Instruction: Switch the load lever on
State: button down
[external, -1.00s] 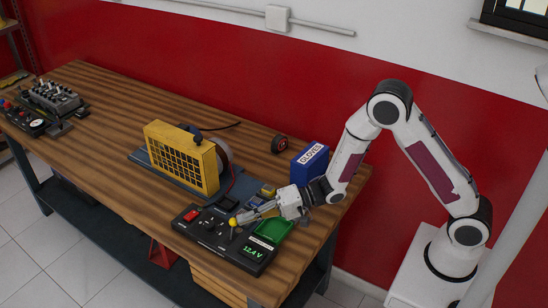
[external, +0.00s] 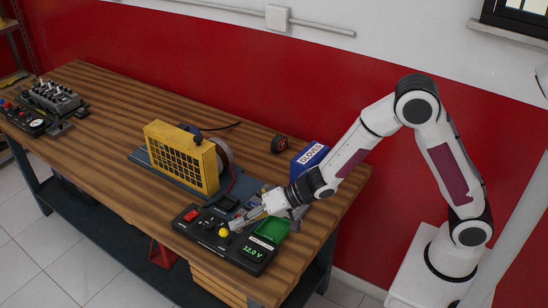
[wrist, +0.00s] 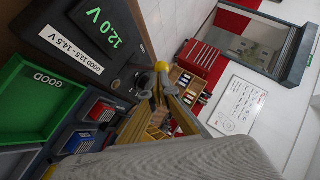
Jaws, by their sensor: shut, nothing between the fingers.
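The load lever has a yellow ball knob (external: 223,232) and stands on the black control panel (external: 207,236) at the bench's front edge. The knob leans toward the front edge. My gripper (external: 236,225) is shut and empty, low over the panel, with its fingertips right beside the knob on its far side. The lever's stem is mostly hidden. The panel's green display (external: 254,251) reads 12.0 V.
A red button (external: 191,215) is on the panel's left end. A green tray (external: 272,231), marked GOOD in the wrist view, lies right of my gripper. Behind stand a yellow guarded engine unit (external: 181,157) and a blue gloves box (external: 308,158). The bench's left middle is clear.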

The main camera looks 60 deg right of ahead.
jog(key=shift+r, duration=0.1)
jog(key=shift+r, duration=0.7)
dwell(0.4)
jog(key=a+r+v, duration=0.1)
jog(key=v, duration=1.2)
jog(key=shift+s+r, duration=0.3)
jog(key=shift+r, duration=0.1)
jog(key=shift+d, duration=0.1)
dwell(0.4)
